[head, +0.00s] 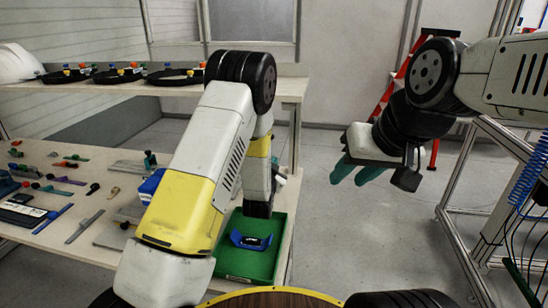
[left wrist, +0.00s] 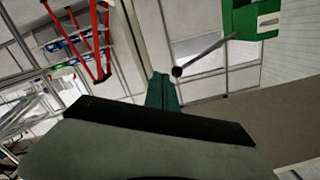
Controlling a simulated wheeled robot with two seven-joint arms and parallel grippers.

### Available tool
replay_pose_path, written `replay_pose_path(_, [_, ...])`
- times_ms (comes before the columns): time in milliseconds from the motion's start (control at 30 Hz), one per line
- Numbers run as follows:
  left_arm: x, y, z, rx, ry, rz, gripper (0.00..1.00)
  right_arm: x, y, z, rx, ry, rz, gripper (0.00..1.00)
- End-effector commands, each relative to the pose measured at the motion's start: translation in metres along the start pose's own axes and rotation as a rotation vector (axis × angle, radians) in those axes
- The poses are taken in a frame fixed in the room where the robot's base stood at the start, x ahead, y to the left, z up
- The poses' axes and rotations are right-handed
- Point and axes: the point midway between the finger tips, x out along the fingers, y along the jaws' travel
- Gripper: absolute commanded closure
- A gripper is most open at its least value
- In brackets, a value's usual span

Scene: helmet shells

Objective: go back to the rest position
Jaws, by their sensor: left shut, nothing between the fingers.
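My left arm with its yellow panel reaches over the table in the head view. Its wrist hangs over the green tray (head: 285,225), and its fingers are mostly hidden there. In the left wrist view the teal fingers of my left gripper (left wrist: 163,90) are together and hold nothing. My right gripper (head: 355,172) hangs over the floor to the right of the table in the head view, its two teal fingers apart and empty.
A blue and black part (head: 252,240) lies in the green tray. Tools and small parts cover the table's left. Black rings (head: 115,76) and a white helmet shell (head: 18,62) are on the shelf. A red ladder (head: 390,90) stands behind my right arm; open floor lies between.

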Motion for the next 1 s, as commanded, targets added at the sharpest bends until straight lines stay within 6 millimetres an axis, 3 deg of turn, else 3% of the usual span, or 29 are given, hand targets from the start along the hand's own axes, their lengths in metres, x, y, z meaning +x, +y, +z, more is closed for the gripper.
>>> replay_pose_path(333, [0.001, -0.009, -0.006, -0.025, -0.02, 0.003, 1.0, 0.0, 0.0, 0.0, 0.0, 0.0, 0.0, 0.64])
replay_pose_path(567, [-0.012, -0.059, -0.042, -0.191, -0.17, 0.045, 1.0, 0.0, 0.0, 0.0, 0.0, 0.0, 0.0, 0.64])
replay_pose_path(767, [-0.056, -0.099, -0.076, -0.348, -0.325, 0.115, 1.0, 0.0, 0.0, 0.0, 0.0, 0.0, 0.0, 0.64])
replay_pose_path(1000, [-0.143, -0.134, -0.109, -0.489, -0.502, 0.199, 1.0, 0.0, 0.0, 0.0, 0.0, 0.0, 0.0, 0.64])
